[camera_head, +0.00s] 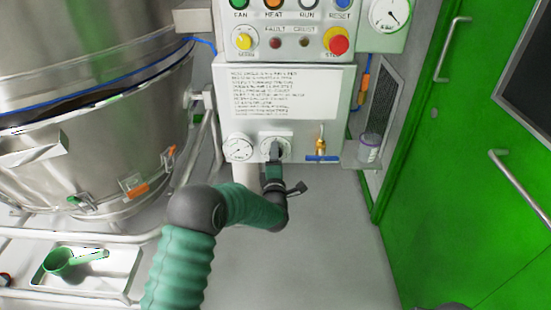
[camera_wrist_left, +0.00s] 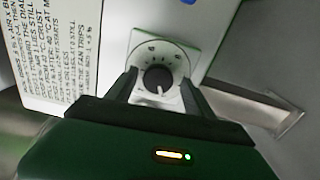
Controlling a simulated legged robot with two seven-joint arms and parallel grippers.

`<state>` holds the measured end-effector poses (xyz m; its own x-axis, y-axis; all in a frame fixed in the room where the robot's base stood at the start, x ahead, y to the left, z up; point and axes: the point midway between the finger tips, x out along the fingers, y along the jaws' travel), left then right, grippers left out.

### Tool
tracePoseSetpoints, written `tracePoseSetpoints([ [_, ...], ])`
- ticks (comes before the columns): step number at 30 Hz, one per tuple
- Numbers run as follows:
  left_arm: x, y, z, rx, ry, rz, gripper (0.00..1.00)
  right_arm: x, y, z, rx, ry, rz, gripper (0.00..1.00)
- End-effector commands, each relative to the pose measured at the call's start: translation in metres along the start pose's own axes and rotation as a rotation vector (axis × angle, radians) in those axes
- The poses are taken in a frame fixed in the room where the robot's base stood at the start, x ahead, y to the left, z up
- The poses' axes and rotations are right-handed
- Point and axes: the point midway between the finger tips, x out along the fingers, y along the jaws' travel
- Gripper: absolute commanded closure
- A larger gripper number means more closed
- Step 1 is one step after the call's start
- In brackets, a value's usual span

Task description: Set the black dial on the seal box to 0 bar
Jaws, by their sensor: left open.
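The seal box (camera_head: 340,90) is a pale panel with printed text, below the control panel. Its black dial (camera_wrist_left: 157,77) shows in the left wrist view on a white round scale. A white pointer mark on the knob points toward the bottom of that picture; the scale figures are too small to read. My left gripper (camera_head: 275,153) is in front of the dial in the head view and partly hides it. In the wrist view my left gripper (camera_wrist_left: 159,79) is open, one finger on each side of the knob. Whether the fingers touch it cannot be told. My right gripper is not in view.
A gauge (camera_head: 239,148) sits just left of the dial, and a blue-handled valve (camera_head: 322,157) to the right. Above are buttons and a red stop knob (camera_head: 338,41). A steel vessel (camera_head: 90,120) stands left. A white tray (camera_head: 118,272) holds a green scoop (camera_head: 65,262).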

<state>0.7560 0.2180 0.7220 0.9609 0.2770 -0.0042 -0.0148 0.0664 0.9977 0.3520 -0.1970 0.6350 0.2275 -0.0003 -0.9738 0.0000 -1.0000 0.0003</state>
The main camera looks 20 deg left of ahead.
Motion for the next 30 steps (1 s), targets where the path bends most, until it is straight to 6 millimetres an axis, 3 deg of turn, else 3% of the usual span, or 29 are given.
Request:
tracePoseSetpoints([
  [4, -0.006, 0.002, 0.001, 0.000, -0.001, 0.000, 0.39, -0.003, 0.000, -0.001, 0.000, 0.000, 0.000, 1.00],
  [7, -0.022, 0.003, 0.001, 0.001, -0.001, -0.001, 0.39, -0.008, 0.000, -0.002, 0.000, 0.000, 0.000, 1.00],
  [18, -0.128, 0.001, 0.001, 0.002, -0.003, -0.005, 0.39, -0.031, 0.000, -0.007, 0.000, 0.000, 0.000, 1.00],
  [21, -0.149, 0.000, 0.000, 0.001, -0.001, -0.004, 0.39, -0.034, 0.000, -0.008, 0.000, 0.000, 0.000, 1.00],
  [25, -0.165, -0.001, 0.000, 0.001, 0.000, -0.003, 0.39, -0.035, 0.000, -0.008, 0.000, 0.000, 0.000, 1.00],
  [30, -0.169, -0.002, 0.000, 0.000, 0.000, -0.002, 0.39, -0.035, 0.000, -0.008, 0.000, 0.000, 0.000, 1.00],
])
